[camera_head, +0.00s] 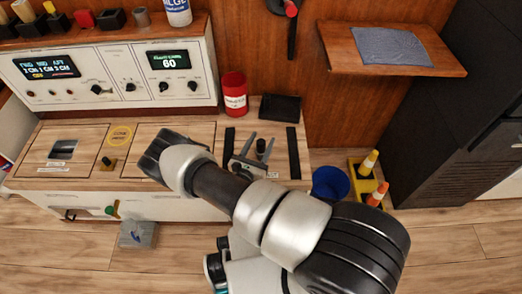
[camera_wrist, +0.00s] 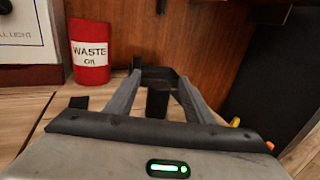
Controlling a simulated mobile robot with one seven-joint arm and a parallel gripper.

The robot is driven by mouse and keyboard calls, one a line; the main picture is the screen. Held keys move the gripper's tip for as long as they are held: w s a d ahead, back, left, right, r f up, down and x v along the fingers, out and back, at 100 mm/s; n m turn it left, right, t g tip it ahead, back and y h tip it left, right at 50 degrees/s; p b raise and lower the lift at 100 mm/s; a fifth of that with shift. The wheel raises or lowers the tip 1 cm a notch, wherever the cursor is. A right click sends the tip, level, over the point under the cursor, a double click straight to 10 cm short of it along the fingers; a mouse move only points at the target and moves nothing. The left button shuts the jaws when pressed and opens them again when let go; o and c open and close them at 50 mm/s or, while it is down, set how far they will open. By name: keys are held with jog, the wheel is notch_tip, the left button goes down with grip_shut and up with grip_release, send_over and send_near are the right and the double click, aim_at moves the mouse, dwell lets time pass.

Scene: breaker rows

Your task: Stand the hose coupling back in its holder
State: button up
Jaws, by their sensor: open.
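My gripper (camera_head: 260,140) is open over the right end of the wooden counter, its two grey fingers apart and pointing towards the back wall. It also shows in the wrist view (camera_wrist: 158,76). A small dark upright piece (camera_head: 261,146) stands between the fingers. It shows as a dark block between them in the wrist view (camera_wrist: 157,103). It may be the hose coupling, but I cannot tell for sure. A black square tray-like piece (camera_head: 281,107) lies behind it, near the wall; I cannot tell whether it is the holder. My wrist hides part of the counter.
A red waste oil can (camera_head: 235,100) stands left of the black tray, also in the wrist view (camera_wrist: 90,52). Black strips (camera_head: 293,152) flank the gripper. A wooden shelf (camera_head: 440,62) juts out above.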

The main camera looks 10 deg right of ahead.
grip_shut()
